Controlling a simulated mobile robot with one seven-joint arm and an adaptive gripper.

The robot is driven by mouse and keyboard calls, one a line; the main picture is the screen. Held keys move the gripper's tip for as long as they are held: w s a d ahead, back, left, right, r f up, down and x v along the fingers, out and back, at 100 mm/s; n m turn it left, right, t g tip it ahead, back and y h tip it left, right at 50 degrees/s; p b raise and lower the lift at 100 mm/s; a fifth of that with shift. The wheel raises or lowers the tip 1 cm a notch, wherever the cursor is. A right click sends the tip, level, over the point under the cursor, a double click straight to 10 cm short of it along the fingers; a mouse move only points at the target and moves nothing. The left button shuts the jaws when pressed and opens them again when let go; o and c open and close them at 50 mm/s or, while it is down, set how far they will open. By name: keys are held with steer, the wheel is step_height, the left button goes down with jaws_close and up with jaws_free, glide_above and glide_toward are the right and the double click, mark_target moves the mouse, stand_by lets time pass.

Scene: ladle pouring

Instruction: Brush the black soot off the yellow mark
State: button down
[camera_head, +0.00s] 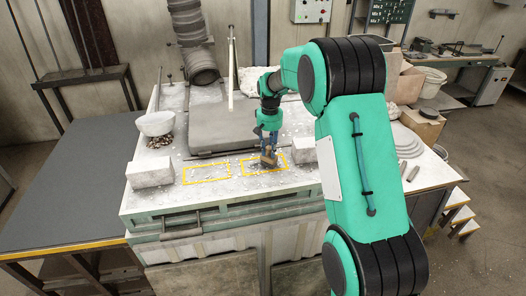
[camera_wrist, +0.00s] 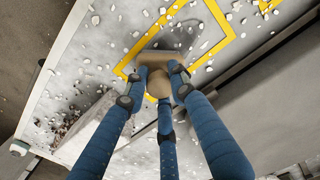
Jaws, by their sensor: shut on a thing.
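My gripper (camera_head: 268,143) is shut on a brush with a tan wooden head (camera_head: 268,158). In the wrist view the blue fingers close around the brush handle (camera_wrist: 159,84), and the brush head (camera_wrist: 158,58) lies beyond them. The brush is over the right yellow outlined mark (camera_head: 285,153), low at the bench top; I cannot tell whether the bristles touch. Dark soot (camera_head: 257,167) shows beside the brush inside this mark. In the wrist view grey-dark soot (camera_wrist: 185,42) lies beyond the head, inside the yellow outline (camera_wrist: 232,28). The brush hides part of the mark.
A second yellow outline (camera_head: 207,174) lies to the left. White blocks (camera_head: 150,172) and (camera_head: 327,160) stand on either side. A white bowl (camera_head: 156,123) is at the left, a grey slab (camera_head: 222,127) behind. White chips (camera_wrist: 95,68) litter the bench.

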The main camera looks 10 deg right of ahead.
steer(key=shift+d, duration=2.6)
steer(key=shift+a+b, duration=1.1)
steer(key=shift+a, duration=6.15)
steer(key=shift+w+a, duration=0.1)
steer(key=shift+w, duration=0.35)
steer(key=shift+d+p, duration=0.85)
steer(key=shift+d, duration=6.55)
steer(key=shift+a+p, duration=0.8)
steer(key=shift+a, duration=6.65)
step_height(320, 180, up, 8)
steer(key=p, duration=0.4)
steer(key=shift+r, duration=0.15)
